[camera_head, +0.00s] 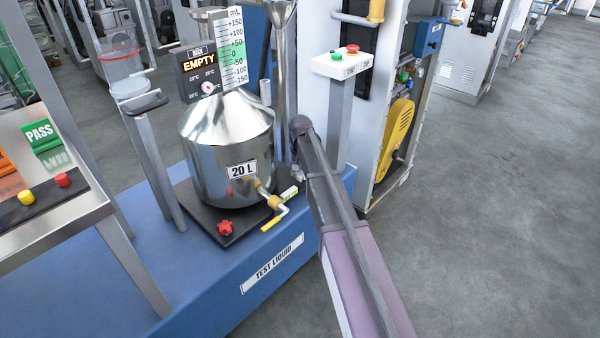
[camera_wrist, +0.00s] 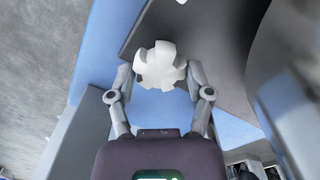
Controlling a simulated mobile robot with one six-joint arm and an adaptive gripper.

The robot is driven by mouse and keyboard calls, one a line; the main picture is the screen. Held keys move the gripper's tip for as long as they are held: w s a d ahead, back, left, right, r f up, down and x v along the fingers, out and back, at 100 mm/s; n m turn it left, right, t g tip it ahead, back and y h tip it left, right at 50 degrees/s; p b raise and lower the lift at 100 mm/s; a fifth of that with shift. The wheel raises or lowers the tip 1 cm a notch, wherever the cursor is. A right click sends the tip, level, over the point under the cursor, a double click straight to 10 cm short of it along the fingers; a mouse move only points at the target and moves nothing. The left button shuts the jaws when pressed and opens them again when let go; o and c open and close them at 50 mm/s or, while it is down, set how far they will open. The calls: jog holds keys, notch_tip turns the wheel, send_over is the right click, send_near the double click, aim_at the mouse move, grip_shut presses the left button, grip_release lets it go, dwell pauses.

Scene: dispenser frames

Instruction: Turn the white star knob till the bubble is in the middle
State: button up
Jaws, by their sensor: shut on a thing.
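The white star knob (camera_wrist: 155,68) shows in the wrist view, between the two fingers of my gripper (camera_wrist: 160,80). The fingers press on it from the left and right sides. In the head view my arm covers most of that corner, and the white knob cannot be made out there. The knob belongs by the dark base plate (camera_head: 232,236) under the steel 20 L vessel (camera_head: 228,140). A small green and white piece (camera_head: 290,193) sits by the vessel's outlet; I cannot tell whether it is the level, and no bubble is readable.
A red star knob (camera_head: 225,228) stands at the plate's front corner. A button box (camera_head: 342,63) on a post stands behind my arm. The floor at right is clear.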

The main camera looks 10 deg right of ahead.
jog(key=shift+s+m, duration=0.1)
jog(key=shift+m, duration=0.5)
jog(key=o, duration=1.1)
jog(key=shift+o, duration=0.2)
jog(key=shift+n, duration=0.4)
